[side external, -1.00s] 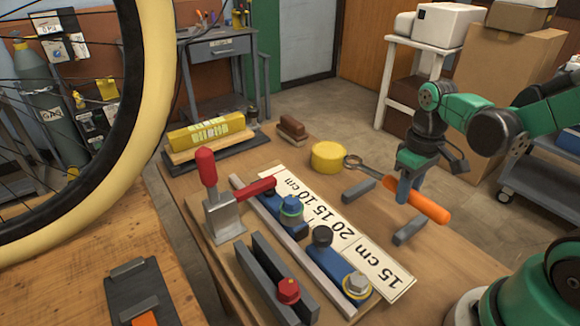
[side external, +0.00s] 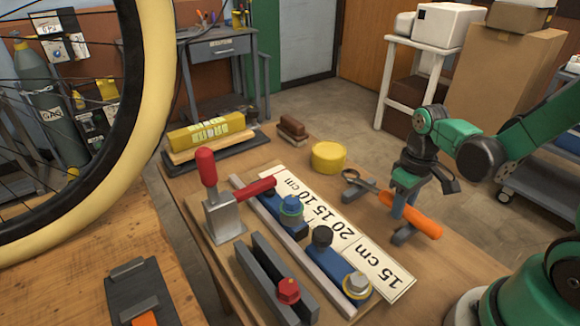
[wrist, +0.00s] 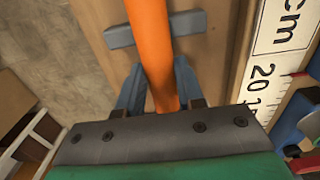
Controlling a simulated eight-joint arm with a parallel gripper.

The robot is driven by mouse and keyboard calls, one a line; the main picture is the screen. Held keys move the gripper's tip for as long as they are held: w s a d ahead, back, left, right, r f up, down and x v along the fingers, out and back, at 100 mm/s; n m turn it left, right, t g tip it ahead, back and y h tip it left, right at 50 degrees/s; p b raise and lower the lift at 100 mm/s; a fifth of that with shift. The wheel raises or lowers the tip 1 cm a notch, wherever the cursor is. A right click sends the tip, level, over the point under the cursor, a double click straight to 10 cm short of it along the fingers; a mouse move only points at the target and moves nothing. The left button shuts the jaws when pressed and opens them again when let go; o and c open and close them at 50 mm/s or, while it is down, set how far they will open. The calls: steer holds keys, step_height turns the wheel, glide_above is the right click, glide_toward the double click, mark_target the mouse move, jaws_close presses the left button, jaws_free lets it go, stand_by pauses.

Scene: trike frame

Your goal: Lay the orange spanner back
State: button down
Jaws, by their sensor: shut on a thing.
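The spanner has an orange handle (side external: 424,224) and a metal ring end (side external: 352,175). My gripper (side external: 402,207) is shut on the handle, and the wrist view shows the orange handle (wrist: 150,45) between the blue fingers. The spanner is low over two grey rest blocks. The near block (side external: 403,235) shows below the handle, and the far block (side external: 350,193) shows by the ring end. In the wrist view the handle crosses over one grey block (wrist: 120,37). I cannot tell whether the spanner touches the blocks.
A white length chart (side external: 375,262) and a blue fixture (side external: 335,265) with a red-handled clamp (side external: 208,170) lie to the left. A yellow round tin (side external: 329,156) stands beyond the ring end. The wooden bench edge is close on the right.

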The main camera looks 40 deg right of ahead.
steer(key=shift+c, duration=2.4)
jaws_free()
steer(key=shift+r, duration=2.75)
steer(key=w+a+r+t, duration=0.2)
steer(key=a+r+t, duration=0.3)
steer(key=a+t, duration=0.1)
steer(key=shift+w+a+t, duration=0.3)
steer(key=shift+a+t, duration=0.1)
steer(key=shift+a, duration=0.1)
